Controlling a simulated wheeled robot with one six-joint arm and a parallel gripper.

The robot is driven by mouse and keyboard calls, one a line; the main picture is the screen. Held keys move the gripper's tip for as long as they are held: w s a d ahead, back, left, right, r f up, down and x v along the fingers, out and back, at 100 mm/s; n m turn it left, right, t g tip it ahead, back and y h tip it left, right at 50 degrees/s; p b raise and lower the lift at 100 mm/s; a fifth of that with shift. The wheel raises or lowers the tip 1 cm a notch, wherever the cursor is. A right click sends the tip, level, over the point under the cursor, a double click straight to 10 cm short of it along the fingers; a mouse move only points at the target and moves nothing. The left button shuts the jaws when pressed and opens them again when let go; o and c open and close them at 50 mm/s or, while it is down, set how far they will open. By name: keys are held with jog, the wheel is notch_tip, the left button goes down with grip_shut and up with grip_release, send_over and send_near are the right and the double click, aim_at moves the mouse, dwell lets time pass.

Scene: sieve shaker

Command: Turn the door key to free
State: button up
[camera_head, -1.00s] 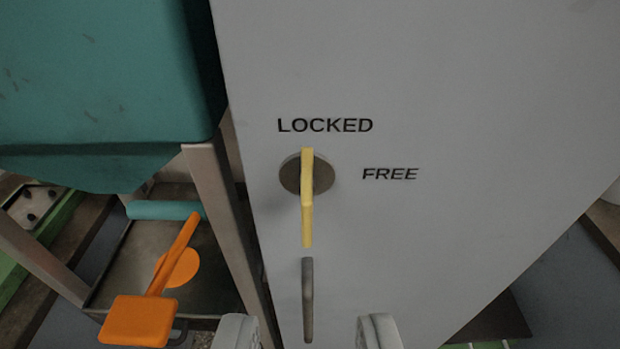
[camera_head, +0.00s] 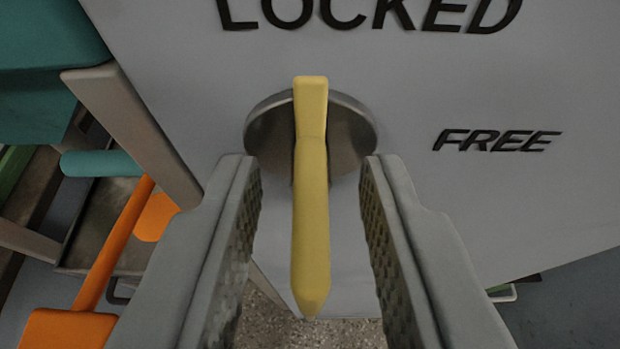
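The yellow door key (camera_head: 311,215) stands upright in the picture, in a round metal lock plate (camera_head: 352,133) on a grey panel (camera_head: 560,80). Its short end points up at the word LOCKED (camera_head: 368,12). The word FREE (camera_head: 497,140) is to the right of the plate. My gripper (camera_head: 311,175) is open, with one finger on each side of the key. There is a clear gap between the key and both fingers. The fingers are close to the panel and partly overlap the plate's lower edges.
At the left, an orange handled tool (camera_head: 120,245) and a teal bar (camera_head: 100,163) are beside a metal frame leg (camera_head: 135,130). A teal body (camera_head: 40,60) fills the upper left. Speckled floor (camera_head: 270,315) shows below the panel. The panel right of the key is flat and clear.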

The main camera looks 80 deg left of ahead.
jog(key=shift+c, duration=0.5)
grip_shut()
jog(key=m+g, duration=0.1)
jog(key=m, duration=0.1)
jog(key=m+g+y, duration=0.1)
jog(key=m+g, duration=0.1)
jog(key=shift+w+m, duration=0.2)
jog(key=shift+m, duration=0.2)
jog(key=m+g+y, duration=0.1)
jog(key=m+g, duration=0.1)
jog(key=m, duration=0.2)
jog(key=shift+d+f, duration=0.1)
jog(key=m+g+y, duration=0.1)
jog(key=m+y, duration=0.1)
jog(key=m, duration=0.2)
jog(key=shift+f+m, duration=0.1)
jog(key=shift+m, duration=0.2)
